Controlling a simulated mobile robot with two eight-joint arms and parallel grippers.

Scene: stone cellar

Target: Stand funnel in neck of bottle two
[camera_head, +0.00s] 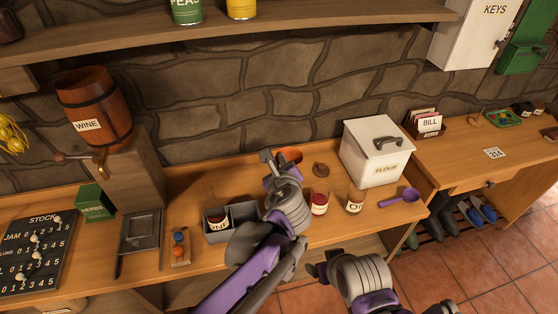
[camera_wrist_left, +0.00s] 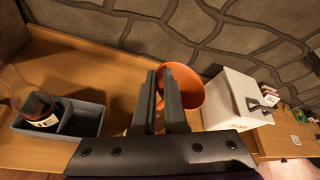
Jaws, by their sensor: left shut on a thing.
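My left gripper (camera_head: 268,160) is shut on an orange funnel (camera_head: 290,155), above the back part of the bench. In the left wrist view, the gripper's fingers (camera_wrist_left: 165,85) are close together on the near side of the funnel's wide mouth (camera_wrist_left: 190,88). The funnel's lower end is hidden. A bottle labelled ONE (camera_wrist_left: 38,108) stands in the left compartment of a grey two-part box (camera_wrist_left: 85,120); the other compartment looks empty. I cannot make out a bottle marked two. My right gripper (camera_head: 318,270) is low, in front of the bench; its jaw gap is unclear.
A jar with red contents (camera_head: 319,203), a labelled glass container (camera_head: 354,204), a brown lid (camera_head: 321,170) and a purple scoop (camera_head: 402,198) are right of my left gripper. The white flour bin (camera_head: 372,150) stands behind. A wine barrel (camera_head: 93,105) is far left.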

